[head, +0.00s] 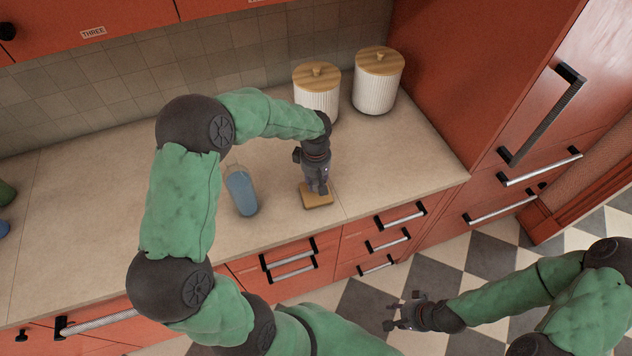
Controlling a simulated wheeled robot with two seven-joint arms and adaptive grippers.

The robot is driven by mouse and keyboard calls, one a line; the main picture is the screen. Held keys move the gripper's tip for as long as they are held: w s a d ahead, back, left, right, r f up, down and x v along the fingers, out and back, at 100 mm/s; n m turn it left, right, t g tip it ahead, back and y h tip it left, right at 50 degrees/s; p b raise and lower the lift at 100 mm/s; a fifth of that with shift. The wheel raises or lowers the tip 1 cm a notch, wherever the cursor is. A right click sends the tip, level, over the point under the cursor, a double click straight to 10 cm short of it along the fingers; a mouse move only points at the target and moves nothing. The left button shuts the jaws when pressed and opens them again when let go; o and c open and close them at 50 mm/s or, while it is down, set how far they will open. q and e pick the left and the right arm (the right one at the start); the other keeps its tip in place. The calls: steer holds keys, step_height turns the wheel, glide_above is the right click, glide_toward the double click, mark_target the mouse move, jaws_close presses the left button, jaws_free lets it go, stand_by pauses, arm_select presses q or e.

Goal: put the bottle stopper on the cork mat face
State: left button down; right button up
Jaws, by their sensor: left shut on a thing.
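The cork mat (309,203) is a small tan square lying flat near the front edge of the counter. My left gripper (319,191) points down right over the mat and is shut on the bottle stopper. The stopper is hidden by the fingers, and I cannot tell whether it touches the mat. My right gripper (392,313) is open and empty, low in front of the drawers and over the checkered floor, far from the mat.
A blue translucent bottle (241,192) stands left of the mat. Two white ribbed canisters with wooden lids, one behind my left gripper (316,88) and one further right (377,85), stand at the back. The counter (400,155) is clear right of the mat.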

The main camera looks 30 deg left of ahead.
mark_target(315, 180)
arm_select(q)
steer(key=shift+f, duration=0.3)
steer(key=shift+f, duration=0.15)
steer(key=c, duration=1)
jaws_free()
steer(key=shift+r, duration=0.25)
steer(key=shift+r, duration=0.35)
step_height(315, 180, up, 11)
steer(key=shift+r+p, duration=0.2)
steer(key=shift+p, duration=0.45)
